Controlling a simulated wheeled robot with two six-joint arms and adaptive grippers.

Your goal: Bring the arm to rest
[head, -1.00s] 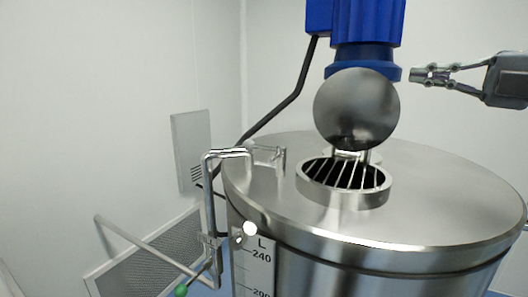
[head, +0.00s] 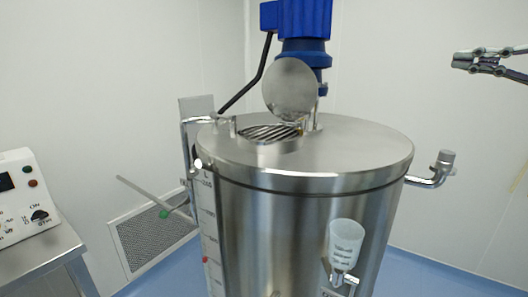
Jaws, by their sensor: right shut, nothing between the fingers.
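My right gripper (head: 464,61) comes in from the right edge, high in the picture, and its fingers are shut and empty. It is in the air to the right of the blue motor (head: 304,30), apart from the steel tank (head: 290,225) and in front of the pale wall. The rest of the right arm is out of the picture. My left gripper is not in the picture.
The tank's round hatch cover (head: 291,90) stands raised behind a barred opening (head: 268,133). A pipe stub (head: 436,170) juts from the tank's right side. A control box (head: 22,197) sits on a steel table (head: 40,258) at left. Blue floor (head: 425,272) is free at right.

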